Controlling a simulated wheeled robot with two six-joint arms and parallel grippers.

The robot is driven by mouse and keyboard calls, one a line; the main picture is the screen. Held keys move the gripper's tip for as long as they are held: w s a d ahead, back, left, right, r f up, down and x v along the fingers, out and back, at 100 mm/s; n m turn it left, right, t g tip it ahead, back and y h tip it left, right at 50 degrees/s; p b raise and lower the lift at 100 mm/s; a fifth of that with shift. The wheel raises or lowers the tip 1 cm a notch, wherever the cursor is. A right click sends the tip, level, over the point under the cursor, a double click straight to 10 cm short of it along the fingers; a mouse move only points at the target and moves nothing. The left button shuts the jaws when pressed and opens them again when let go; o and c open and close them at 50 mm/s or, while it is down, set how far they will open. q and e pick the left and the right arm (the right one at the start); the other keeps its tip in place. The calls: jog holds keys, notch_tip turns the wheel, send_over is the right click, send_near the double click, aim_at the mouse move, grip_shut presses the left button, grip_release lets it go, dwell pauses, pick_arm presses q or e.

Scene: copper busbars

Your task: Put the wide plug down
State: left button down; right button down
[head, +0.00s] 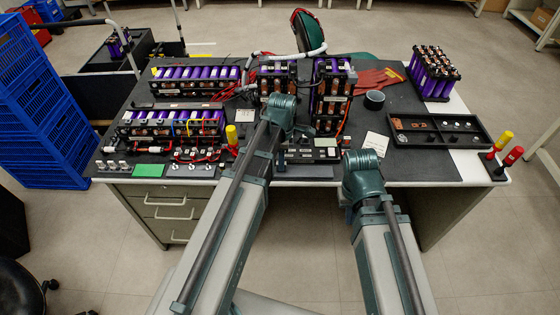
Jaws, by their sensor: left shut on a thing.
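My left gripper (281,158) is over the front middle of the dark work mat, below its green wrist. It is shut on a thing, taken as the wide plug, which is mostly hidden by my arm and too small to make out. My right gripper (346,194) is at the table's front edge, mostly hidden behind its wrist, so its jaws cannot be read. No plug lying free on the mat can be made out for certain.
Battery modules with purple cells (195,80) fill the table's left and middle. A black tray (395,128) and a purple cell pack (433,73) stand at the right. Yellow (500,142) and red (512,156) handles stand at the right edge. Mat (430,168) is clear at front right.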

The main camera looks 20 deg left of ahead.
pick_arm(q)
jog(key=shift+a+f, duration=0.1)
jog(key=shift+f, duration=0.1)
jog(key=c, duration=0.7)
grip_release()
jog(key=shift+r, duration=0.1)
jog(key=shift+r, duration=0.1)
notch_tip(320, 180, up, 12)
jog(key=p, duration=1.2)
jog(key=shift+s+d+r+m+y, duration=0.1)
jog(key=shift+s+d+m+y, duration=0.1)
jog(key=shift+s+d+m, duration=2.95)
jog(key=shift+s+d+f+m+y, duration=0.15)
jog(key=shift+s+d+m, duration=1.05)
jog(key=shift+m, duration=4)
jog(key=shift+s+d+r+m+y, duration=0.2)
jog(key=shift+s+d+m, duration=1.95)
jog(key=shift+m, duration=2)
jog(key=shift+s+a, duration=0.45)
jog(key=shift+a, duration=0.05)
